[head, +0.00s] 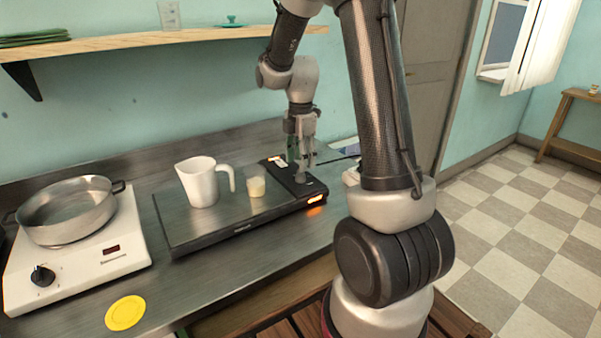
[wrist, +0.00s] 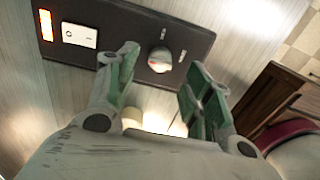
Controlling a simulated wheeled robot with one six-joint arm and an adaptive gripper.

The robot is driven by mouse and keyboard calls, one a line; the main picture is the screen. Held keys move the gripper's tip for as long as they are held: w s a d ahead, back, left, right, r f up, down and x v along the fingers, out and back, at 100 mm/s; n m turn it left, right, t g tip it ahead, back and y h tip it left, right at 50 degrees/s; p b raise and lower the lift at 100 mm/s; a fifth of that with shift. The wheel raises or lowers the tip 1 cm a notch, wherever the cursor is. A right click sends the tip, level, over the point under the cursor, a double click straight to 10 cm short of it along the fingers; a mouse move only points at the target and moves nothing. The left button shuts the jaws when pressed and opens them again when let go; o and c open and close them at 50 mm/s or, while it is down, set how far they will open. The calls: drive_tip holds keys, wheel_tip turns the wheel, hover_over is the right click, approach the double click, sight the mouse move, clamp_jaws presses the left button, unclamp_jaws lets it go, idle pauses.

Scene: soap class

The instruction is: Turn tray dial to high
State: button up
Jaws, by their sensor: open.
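The warming tray (head: 180,226) is a dark, flat slab on the counter, with a black control panel (wrist: 120,20) at its right end. In the head view my gripper (head: 301,165) hangs over the panel. The dial cannot be made out clearly there.
A white jug (head: 203,184) and a small cup (head: 255,183) stand on the tray. A white rocker switch (wrist: 79,35) and a lit orange lamp (wrist: 45,25) are on the panel. A hot plate (head: 80,265) with a steel pot (head: 70,214) stands left. A shelf (head: 150,48) hangs above.

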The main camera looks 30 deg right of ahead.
sight(301, 176)
drive_tip(key=shift+f, duration=2.35)
drive_tip(key=c, duration=1.1)
